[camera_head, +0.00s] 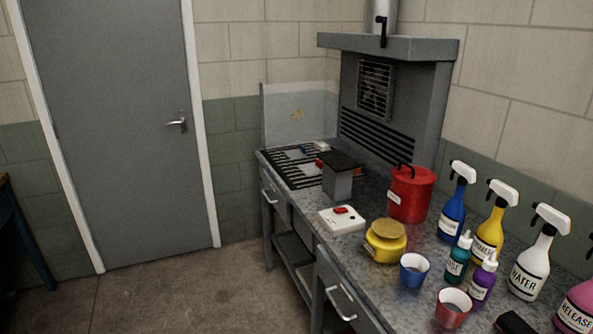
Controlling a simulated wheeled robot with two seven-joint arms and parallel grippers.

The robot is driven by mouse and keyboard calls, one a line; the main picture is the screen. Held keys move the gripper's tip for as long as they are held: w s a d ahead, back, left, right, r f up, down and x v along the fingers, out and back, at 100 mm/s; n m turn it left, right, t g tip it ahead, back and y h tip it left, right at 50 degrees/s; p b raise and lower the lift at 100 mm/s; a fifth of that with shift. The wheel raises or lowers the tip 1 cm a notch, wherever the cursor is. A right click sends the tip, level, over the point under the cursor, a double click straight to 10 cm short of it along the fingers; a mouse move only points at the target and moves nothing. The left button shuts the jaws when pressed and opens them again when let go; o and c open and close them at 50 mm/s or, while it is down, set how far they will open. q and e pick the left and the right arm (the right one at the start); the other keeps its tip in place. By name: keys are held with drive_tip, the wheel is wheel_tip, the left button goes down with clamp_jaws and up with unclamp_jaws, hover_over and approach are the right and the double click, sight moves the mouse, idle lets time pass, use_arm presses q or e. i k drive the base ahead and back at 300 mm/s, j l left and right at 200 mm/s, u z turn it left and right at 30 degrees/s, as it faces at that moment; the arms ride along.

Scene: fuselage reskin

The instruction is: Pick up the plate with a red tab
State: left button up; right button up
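A white square plate-like piece (341,221) with a small red block or tab (343,210) on it lies flat on the counter, in front of the grey box. Farther back, on the dark slotted grille, another small red part (321,163) shows, partly hidden behind the grey box. A small blue part with white beside it (305,149) lies near it on the grille. I cannot tell whether these parts belong to plates. Neither of my grippers is in view.
The grey box (338,184) with a dark top, red canister (410,195), yellow pot (385,241), blue cup (413,269) and red cup (453,307) crowd the counter (375,283). Several spray bottles line the right. A grey hood (395,90) stands behind. Floor before the door (115,120) is clear.

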sight(309, 169)
drive_tip(key=i+j+z, duration=0.15)
drive_tip(key=i+j, duration=0.25)
drive_tip(key=i+j+z, duration=0.1)
drive_tip(key=i+j, duration=0.35)
drive_tip(key=i+j+z, duration=0.15)
drive_tip(key=i+j, duration=0.35)
drive_tip(key=i+j+z, duration=0.15)
drive_tip(key=i+j, duration=0.35)
drive_tip(key=i+j+z, duration=0.1)
drive_tip(key=i+j, duration=0.3)
drive_tip(key=j, duration=0.25)
